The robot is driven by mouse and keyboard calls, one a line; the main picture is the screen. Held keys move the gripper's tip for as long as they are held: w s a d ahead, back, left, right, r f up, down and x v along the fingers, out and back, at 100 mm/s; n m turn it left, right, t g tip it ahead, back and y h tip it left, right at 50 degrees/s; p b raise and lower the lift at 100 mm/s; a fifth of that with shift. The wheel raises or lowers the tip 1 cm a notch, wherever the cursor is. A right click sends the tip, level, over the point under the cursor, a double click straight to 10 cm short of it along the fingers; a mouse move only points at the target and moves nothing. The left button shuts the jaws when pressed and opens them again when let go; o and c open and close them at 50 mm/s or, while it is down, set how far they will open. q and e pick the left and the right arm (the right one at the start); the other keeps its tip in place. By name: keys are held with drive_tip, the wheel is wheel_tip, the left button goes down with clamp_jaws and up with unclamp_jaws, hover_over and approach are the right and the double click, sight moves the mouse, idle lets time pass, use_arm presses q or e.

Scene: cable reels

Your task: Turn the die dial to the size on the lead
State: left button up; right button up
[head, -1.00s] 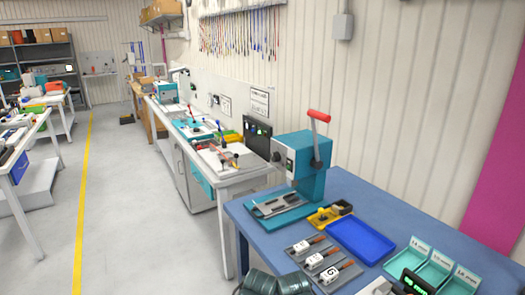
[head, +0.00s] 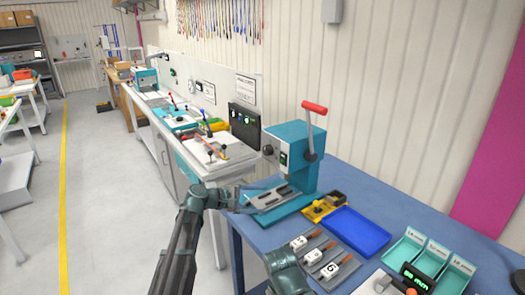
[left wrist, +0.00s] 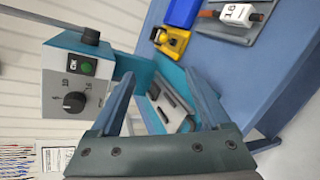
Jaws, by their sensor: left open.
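The teal crimping press (head: 293,155) with a red-handled lever stands on the blue table. Its dark round die dial (left wrist: 74,102) is on the pale front panel, below a green button; the marks around it are too small to read surely. My left gripper (left wrist: 160,76) is open and empty, with the dial outside its fingers, to the left in the left wrist view. In the head view the left gripper (head: 246,196) is in front of the press base. Several leads with white tags (head: 313,256) lie on grey holders; one tag (left wrist: 236,14) looks like 16, but I cannot be sure.
A yellow block-like fixture (head: 323,206) and an empty blue tray (head: 357,232) lie right of the press. Teal labelled bins (head: 437,255) and a green-lit display (head: 416,278) are at the right. A white bench (head: 218,152) with tools stands beyond the press.

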sight(265, 152)
use_arm(q)
drive_tip(key=w+a+r+n+t+h, duration=0.2)
drive_tip(key=w+a+r+n+t, duration=0.3)
drive_tip(key=w+a+r+n, duration=0.35)
drive_tip(key=w+d+m, duration=0.1)
drive_tip(key=w+d, duration=0.4)
drive_tip(key=w+d+m, duration=0.1)
drive_tip(key=w+d, duration=0.4)
clamp_jaws()
